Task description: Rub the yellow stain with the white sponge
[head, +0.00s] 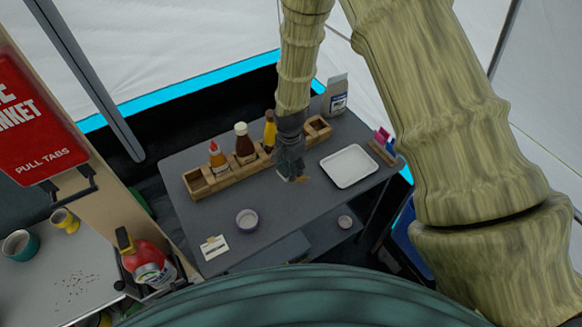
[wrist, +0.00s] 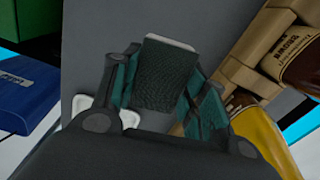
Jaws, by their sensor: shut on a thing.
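My gripper (head: 291,168) is low over the grey table (head: 290,215), left of the white tray. In the wrist view my gripper (wrist: 170,88) is shut on a block with a dark textured face (wrist: 166,75) and a pale edge, which looks like the white sponge. Only a pale sliver of the sponge (head: 283,178) shows in the head view. A small brownish-yellow patch, likely the stain (head: 304,178), shows on the table just right of the gripper tip. Whether the sponge touches the table or covers part of the stain is hard to tell.
A wooden caddy (head: 200,183) with sauce bottles (head: 244,143) stands behind and left of my gripper. The white tray (head: 349,183) lies close on the right. A carton (head: 337,97) stands at the back. A small bowl (head: 246,220) and a card (head: 213,247) lie nearer the front.

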